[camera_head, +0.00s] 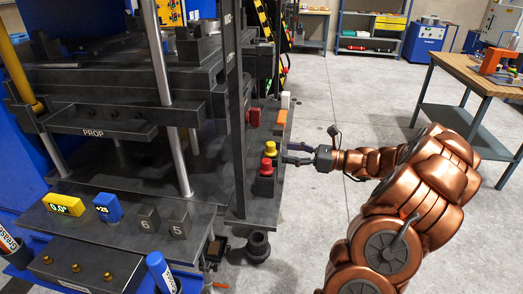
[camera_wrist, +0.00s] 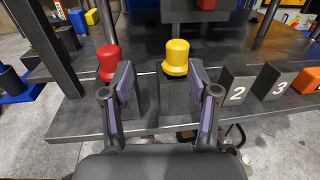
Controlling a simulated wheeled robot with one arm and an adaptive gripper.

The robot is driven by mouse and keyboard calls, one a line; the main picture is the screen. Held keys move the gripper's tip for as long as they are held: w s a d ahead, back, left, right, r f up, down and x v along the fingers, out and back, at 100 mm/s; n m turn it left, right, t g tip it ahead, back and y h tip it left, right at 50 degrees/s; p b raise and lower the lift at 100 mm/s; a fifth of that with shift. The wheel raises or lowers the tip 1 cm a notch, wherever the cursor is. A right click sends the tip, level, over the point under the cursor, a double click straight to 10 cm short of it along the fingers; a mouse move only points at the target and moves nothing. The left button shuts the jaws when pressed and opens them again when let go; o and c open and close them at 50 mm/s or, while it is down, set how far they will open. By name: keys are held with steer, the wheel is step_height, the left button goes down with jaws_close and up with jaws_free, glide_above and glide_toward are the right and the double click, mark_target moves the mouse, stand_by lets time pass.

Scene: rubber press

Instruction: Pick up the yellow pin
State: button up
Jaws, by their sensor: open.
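The yellow pin (camera_wrist: 177,58) stands upright on a dark block in the wrist view, ahead of my gripper and between the lines of its two fingers, closer to the right finger. It also shows in the head view (camera_head: 271,148) on the press's side shelf. My gripper (camera_wrist: 160,82) is open and empty, with purple pads facing each other. In the head view my gripper (camera_head: 296,154) reaches in from the right, beside the pin. A red pin (camera_wrist: 108,62) stands upright on its own dark block, just left of the left finger.
Dark blocks marked 2 (camera_wrist: 236,88) and 3 (camera_wrist: 278,86) stand right of the yellow pin. A wooden-topped table (camera_head: 480,80) stands at the right. The floor between is clear.

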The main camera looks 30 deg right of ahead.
mark_target(270, 146)
steer(key=shift+m+t, duration=0.3)
steer(key=shift+w+a+f+p, duration=0.1)
steer(key=shift+w+a+p, duration=0.35)
steer(key=shift+w, duration=0.7)
steer(key=shift+w+a+f+p, duration=0.15)
steer(key=shift+w+a, duration=0.45)
steer(key=shift+w, duration=0.6)
steer(key=shift+w+a+p, duration=0.35)
steer(key=shift+w+a, duration=0.2)
steer(key=shift+w, duration=0.6)
steer(key=shift+c, duration=0.4)
jaws_close()
